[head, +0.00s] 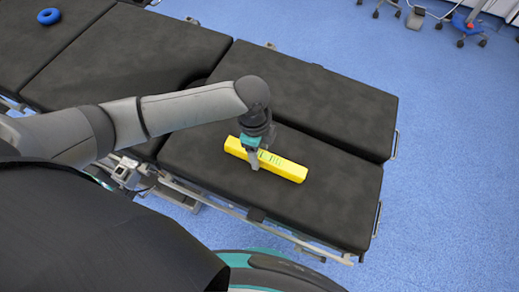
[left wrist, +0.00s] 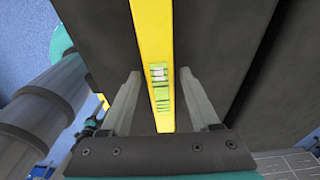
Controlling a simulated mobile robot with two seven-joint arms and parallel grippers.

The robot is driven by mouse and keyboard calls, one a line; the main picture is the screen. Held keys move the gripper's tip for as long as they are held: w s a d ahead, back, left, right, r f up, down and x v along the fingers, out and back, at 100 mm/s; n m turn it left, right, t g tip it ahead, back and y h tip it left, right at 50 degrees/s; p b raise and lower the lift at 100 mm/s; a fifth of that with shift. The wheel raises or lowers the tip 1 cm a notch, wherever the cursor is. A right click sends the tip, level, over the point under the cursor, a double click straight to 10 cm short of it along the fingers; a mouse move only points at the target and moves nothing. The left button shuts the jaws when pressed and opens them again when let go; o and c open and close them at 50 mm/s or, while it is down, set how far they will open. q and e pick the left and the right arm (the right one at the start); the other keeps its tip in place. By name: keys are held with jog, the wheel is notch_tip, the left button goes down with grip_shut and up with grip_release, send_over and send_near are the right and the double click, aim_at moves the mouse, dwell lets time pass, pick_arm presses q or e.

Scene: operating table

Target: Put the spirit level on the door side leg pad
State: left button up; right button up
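The yellow spirit level (head: 285,168) lies on the near leg pad (head: 335,205) of the black operating table. In the left wrist view, the spirit level (left wrist: 155,40) runs up the middle of the picture, with its green vial showing. My left gripper (head: 254,160) is over the level, left of its middle in the head view. In the left wrist view, its two fingers (left wrist: 159,76) are apart, one on each side of the level, with gaps between. The far leg pad (head: 310,95) is bare. Nothing shows which pad is on the door side. My right gripper is not in view.
A blue ring (head: 49,16) lies on the table section at the far left. A narrow gap separates the two leg pads. Metal rails (head: 300,240) run along the table's near edge. Wheeled stands (head: 462,24) are at the back right on open blue floor.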

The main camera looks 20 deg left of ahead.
pick_arm(q)
jog(key=shift+o, duration=0.3)
jog(key=shift+r, duration=0.1)
jog(key=shift+r, duration=0.3)
notch_tip(320, 180, up, 12)
jog(key=p, duration=0.3)
jog(key=shift+a+p, duration=0.4)
jog(key=shift+a, duration=0.05)
jog(key=shift+r, duration=0.1)
